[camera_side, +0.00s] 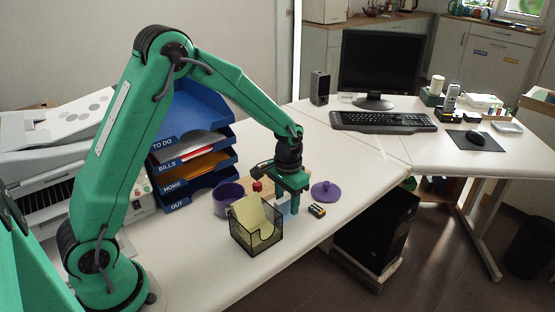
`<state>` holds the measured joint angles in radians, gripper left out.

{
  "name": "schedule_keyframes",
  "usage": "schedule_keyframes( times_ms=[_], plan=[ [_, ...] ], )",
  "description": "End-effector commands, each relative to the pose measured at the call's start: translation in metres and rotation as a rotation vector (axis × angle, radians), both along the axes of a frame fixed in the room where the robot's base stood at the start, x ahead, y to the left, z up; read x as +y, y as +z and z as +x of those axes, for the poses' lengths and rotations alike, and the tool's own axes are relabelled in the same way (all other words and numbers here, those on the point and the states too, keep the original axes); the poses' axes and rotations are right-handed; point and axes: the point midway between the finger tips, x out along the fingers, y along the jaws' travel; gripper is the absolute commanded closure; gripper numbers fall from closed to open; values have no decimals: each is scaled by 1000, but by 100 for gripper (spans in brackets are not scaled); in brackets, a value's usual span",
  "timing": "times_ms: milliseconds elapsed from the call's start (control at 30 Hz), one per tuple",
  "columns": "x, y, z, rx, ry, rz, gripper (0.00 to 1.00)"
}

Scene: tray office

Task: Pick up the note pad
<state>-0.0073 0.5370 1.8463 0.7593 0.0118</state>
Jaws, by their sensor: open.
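The note pad (252,221) looks like a block of pale yellow paper sheets, standing tilted in a black wire mesh holder (257,239) on the white desk. My gripper (284,205) points down just behind and to the right of the holder. It is open, and its fingers are apart from the yellow paper. A light blue item shows between or behind the fingers; I cannot tell what it is. The lower part of the paper shows only through the mesh.
A purple pot (228,200) stands left of the gripper, and a purple lid (325,191) lies to the right. A small black and yellow item (317,210) lies near the desk's front edge. Blue stacked trays (200,180) stand behind at left. The desk toward the keyboard (383,122) is clear.

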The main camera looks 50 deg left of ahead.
Motion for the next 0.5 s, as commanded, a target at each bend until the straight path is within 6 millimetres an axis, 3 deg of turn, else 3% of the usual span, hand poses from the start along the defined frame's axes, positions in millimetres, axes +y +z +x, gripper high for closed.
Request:
schedule_keyframes(
  times_ms=[167,500],
  plan=[
    [0,-14,0,1,0,0,56],
    [0,-15,0,-1,0,0,56]
  ],
)
